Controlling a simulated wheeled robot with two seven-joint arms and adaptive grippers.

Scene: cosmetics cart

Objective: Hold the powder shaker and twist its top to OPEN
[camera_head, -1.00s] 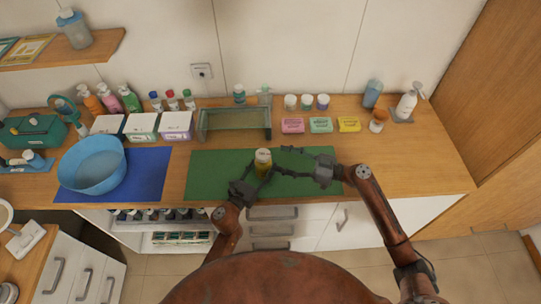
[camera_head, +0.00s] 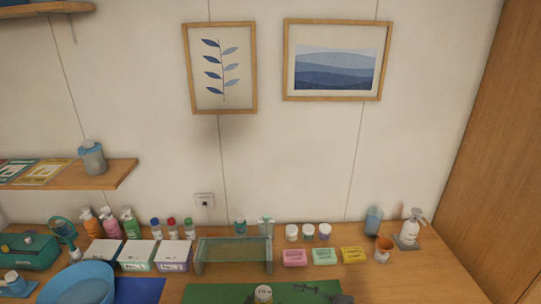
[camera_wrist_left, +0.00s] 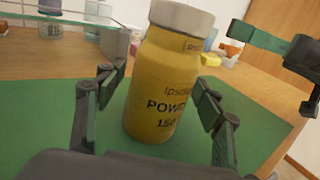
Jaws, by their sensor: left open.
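The powder shaker (camera_wrist_left: 160,85) is a yellow bottle with a pale grey top (camera_wrist_left: 183,18). It stands upright on the green mat (camera_wrist_left: 280,125). In the head view only its top (camera_head: 263,291) shows, at the bottom edge. My left gripper (camera_wrist_left: 150,108) is open, with one finger on each side of the shaker's body and gaps visible beside it. It is out of the head view. My right gripper (camera_head: 310,291) is at the bottom edge, right of the shaker, with fingers apart. Part of it shows at the upper right of the wrist view (camera_wrist_left: 262,42), apart from the top.
A glass stand (camera_head: 234,252) is behind the mat. Pink, green and yellow soap boxes (camera_head: 322,256) sit behind on the right. A blue basin (camera_head: 80,284) is on the left. White boxes (camera_head: 137,254) and several bottles line the back.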

